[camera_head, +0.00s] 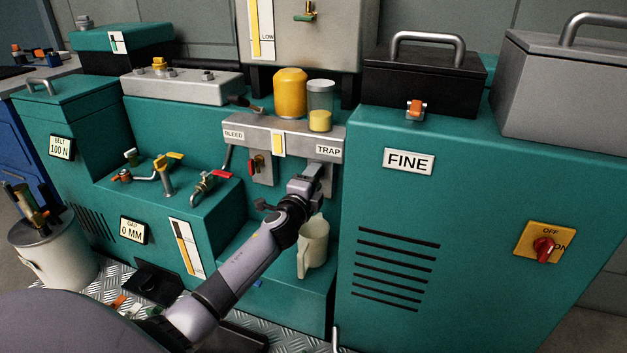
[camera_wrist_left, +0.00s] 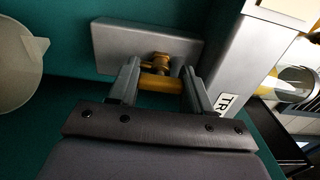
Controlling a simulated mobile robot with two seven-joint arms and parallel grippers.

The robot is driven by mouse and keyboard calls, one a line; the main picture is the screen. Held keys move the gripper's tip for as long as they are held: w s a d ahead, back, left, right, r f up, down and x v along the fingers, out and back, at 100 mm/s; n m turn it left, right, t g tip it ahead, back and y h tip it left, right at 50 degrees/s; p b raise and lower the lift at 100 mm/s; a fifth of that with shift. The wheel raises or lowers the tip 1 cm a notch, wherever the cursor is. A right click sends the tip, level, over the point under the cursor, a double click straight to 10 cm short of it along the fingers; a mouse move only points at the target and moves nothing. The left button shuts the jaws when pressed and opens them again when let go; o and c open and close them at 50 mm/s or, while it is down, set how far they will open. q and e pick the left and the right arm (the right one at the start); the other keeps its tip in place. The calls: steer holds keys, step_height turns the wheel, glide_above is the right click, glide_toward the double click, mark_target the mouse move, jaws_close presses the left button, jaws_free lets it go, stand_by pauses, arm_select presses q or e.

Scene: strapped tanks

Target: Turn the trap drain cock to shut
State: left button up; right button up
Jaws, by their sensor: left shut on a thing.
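The trap drain cock (camera_wrist_left: 160,83) shows in the left wrist view as a yellow handle on a brass stem, in front of a grey plate (camera_wrist_left: 140,42). My left gripper (camera_wrist_left: 157,88) has one finger at each end of the yellow handle and is shut on it. In the head view my left gripper (camera_head: 313,178) is just below the TRAP label (camera_head: 328,150), and its body hides the cock there. The handle's exact angle to the pipe is hard to tell. My right gripper is not in view.
A red-handled cock (camera_head: 252,166) hangs under the BLEED label left of my gripper. A cream jug (camera_head: 314,246) stands on the ledge just below my left wrist. A yellow bowl (camera_head: 290,92) and a clear bowl (camera_head: 320,97) sit above. The FINE cabinet (camera_head: 390,220) stands close on the right.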

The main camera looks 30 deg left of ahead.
arm_select(q)
steer(key=shift+f, duration=0.1)
steer(key=o, duration=1)
steer(key=shift+o, duration=0.2)
steer(key=p+v, duration=0.1)
steer(key=v, duration=0.6)
steer(key=shift+p, duration=0.4)
steer(key=shift+s, duration=0.1)
